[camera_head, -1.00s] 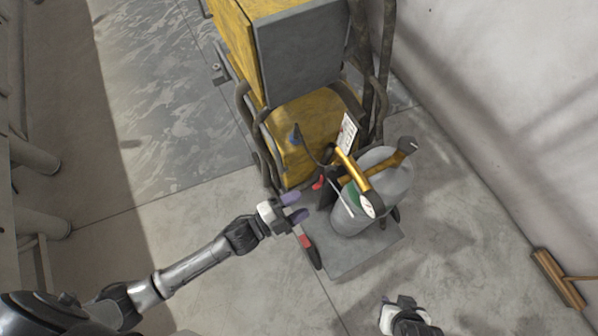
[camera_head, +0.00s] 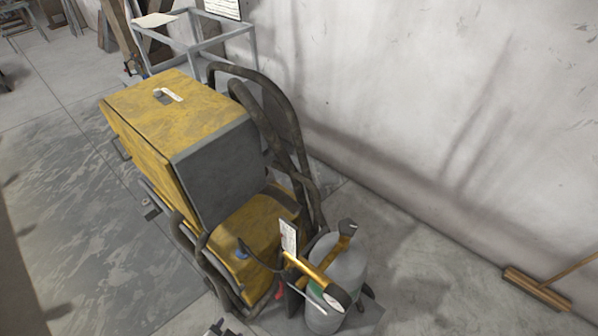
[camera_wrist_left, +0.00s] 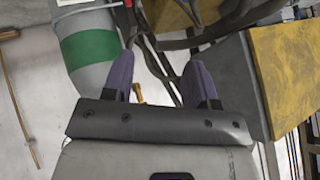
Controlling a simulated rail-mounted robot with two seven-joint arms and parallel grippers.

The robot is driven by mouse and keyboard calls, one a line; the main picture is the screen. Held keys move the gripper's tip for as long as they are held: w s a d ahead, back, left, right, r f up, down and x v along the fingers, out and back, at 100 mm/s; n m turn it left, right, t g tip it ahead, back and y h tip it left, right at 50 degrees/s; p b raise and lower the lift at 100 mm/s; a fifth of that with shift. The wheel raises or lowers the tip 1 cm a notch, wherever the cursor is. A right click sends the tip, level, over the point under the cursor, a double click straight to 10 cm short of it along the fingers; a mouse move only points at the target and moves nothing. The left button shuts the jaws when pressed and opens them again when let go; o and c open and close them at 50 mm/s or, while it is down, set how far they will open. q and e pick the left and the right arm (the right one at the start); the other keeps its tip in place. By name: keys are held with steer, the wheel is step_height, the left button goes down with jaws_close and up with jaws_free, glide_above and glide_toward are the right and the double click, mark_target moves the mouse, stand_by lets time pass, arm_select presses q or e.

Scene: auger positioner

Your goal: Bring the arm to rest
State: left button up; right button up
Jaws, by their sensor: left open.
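My left gripper (camera_wrist_left: 160,82) shows in the left wrist view with its two purple fingers apart, and nothing is held between them. Beyond the fingers are a grey cylinder with a green band (camera_wrist_left: 90,48) and the yellow machine (camera_wrist_left: 290,70). I cannot tell how far the fingers are from them. In the head view, only a small dark part shows at the bottom edge, and I cannot tell which part it is. My arms are otherwise out of that view. My right gripper is not seen.
The yellow machine, with a grey panel (camera_head: 215,165), stands on the floor. At its front are the grey cylinder (camera_head: 345,265) and a gold-coloured tool (camera_head: 305,268). A broom (camera_head: 538,288) lies by the pale wall (camera_head: 420,110). A metal frame (camera_head: 200,45) stands behind.

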arm_select(q)
steer(key=s+a+r+n+g, duration=0.2)
steer(key=s+r+n, duration=0.1)
steer(key=s, duration=0.4)
steer(key=s+a+r+n+g, duration=0.1)
steer(key=s+r+n+g, duration=0.15)
steer(key=s, duration=0.45)
step_height(320, 180, up, 16)
steer(key=p, duration=1.6)
steer(key=shift+s+a+n, duration=0.2)
steer(key=shift+n, duration=0.15)
